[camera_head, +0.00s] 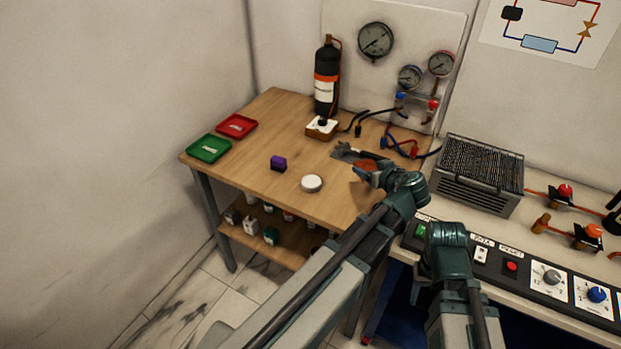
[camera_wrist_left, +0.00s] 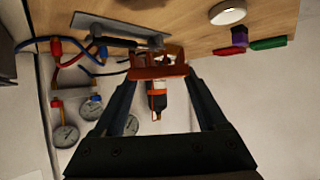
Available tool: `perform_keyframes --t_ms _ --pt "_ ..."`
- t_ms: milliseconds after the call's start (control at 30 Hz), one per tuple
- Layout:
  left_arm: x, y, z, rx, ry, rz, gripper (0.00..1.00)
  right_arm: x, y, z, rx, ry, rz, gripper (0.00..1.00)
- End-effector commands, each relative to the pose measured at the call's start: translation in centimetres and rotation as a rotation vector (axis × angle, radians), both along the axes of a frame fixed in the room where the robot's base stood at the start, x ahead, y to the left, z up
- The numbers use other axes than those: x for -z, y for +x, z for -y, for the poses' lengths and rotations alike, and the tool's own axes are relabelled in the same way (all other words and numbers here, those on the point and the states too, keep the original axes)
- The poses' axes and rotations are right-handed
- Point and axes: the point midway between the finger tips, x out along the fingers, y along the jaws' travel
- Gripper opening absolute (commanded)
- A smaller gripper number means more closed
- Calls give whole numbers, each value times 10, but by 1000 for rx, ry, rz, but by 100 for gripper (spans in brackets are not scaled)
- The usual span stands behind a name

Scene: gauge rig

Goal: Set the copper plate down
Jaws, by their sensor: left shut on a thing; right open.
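The copper plate (camera_head: 367,164) shows as a reddish-brown patch at the tip of my left gripper (camera_head: 364,177) in the head view, over the bench's right part. In the left wrist view the copper plate (camera_wrist_left: 158,71) sits between the two fingertips of my left gripper (camera_wrist_left: 160,80), which is shut on it. I cannot tell whether the plate touches the bench. My right gripper (camera_head: 446,236) is low, in front of the control panel; its wrist shows but its fingers are hidden.
A grey sheet (camera_wrist_left: 117,30) with a dark tool lies beside the plate on the wooden bench (camera_head: 245,170). A white disc (camera_head: 311,183), purple block (camera_head: 278,163), green tray (camera_head: 208,149), red tray (camera_head: 237,126) and black bottle (camera_head: 327,78) stand around. Hoses (camera_head: 398,145) run behind.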

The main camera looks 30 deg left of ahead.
Motion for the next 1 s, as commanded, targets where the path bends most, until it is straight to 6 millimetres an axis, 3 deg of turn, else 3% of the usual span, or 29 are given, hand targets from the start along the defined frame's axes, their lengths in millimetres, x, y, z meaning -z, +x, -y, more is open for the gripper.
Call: perform_keyframes --t_ms 167,500,767,1000 --pt "11 0 -1 0 1 0 0 11 0 0 0 0 0 50" --pt "61 0 -1 1 0 0 0 61 0 0 0 0 0 50" --pt "64 0 -1 1 0 0 0 64 0 0 0 0 0 50" --pt "87 0 -1 1 0 0 0 87 0 0 -1 0 0 50"
